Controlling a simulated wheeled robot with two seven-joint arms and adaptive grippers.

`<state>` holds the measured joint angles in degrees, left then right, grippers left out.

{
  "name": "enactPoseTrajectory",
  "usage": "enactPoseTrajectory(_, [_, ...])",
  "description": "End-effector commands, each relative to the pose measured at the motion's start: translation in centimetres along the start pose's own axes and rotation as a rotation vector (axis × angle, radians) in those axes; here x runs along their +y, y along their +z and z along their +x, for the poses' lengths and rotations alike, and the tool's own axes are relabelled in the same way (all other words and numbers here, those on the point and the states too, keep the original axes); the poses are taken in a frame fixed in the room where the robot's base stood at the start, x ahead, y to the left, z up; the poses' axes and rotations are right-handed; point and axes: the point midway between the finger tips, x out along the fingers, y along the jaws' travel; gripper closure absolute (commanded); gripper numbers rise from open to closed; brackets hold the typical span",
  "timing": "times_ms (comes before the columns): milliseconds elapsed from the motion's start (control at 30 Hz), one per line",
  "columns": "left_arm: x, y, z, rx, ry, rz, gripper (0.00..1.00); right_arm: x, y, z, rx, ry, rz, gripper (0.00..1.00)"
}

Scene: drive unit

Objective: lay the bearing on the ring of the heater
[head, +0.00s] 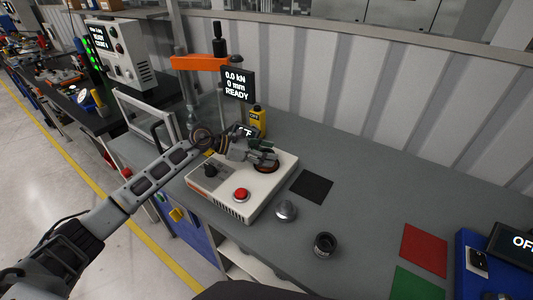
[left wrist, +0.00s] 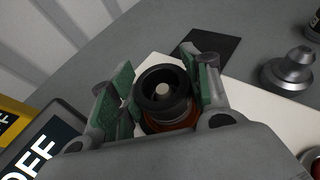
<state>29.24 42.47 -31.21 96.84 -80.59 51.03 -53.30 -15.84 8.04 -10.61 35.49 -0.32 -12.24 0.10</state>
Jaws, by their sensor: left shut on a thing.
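The heater (head: 222,205) is a pale box with a black knob and a red button, standing on the grey bench. Its reddish-brown ring (head: 266,168) is on the top at the far right; part of it also shows in the left wrist view (left wrist: 172,126). My left gripper (head: 262,153) is over the ring. In the left wrist view its green-padded fingers are shut on the bearing (left wrist: 150,101), a black ring with an open bore. The bearing overlaps the heater's ring in that view; I cannot tell whether they touch. My right gripper is not in view.
A black mat (head: 312,187), a silver stepped part (head: 286,211) and a dark cylinder (head: 325,245) are right of the heater. Red (head: 423,250) and green (head: 414,284) mats lie farther right. An orange-armed press (head: 200,62) stands behind. The bench's back right is clear.

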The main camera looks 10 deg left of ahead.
Motion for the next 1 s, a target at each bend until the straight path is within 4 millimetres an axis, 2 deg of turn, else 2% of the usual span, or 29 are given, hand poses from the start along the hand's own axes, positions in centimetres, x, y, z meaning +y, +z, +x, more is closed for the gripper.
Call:
enactPoseTrajectory(367, [0.03, -0.16, 0.07, -0.001, 0.001, 0.001, 0.84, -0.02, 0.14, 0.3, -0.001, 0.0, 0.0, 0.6])
enactPoseTrajectory(400, [0.01, -0.27, 0.1, 0.0, 0.0, 0.0, 0.51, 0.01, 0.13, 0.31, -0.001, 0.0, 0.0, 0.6])
enactPoseTrajectory(567, [0.01, -0.21, 0.07, 0.0, 0.0, 0.0, 0.31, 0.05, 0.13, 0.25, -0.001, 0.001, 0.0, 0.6])
enactPoseTrajectory(1000, [0.01, -0.12, 0.03, 0.0, 0.0, 0.0, 0.31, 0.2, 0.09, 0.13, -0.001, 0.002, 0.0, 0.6])
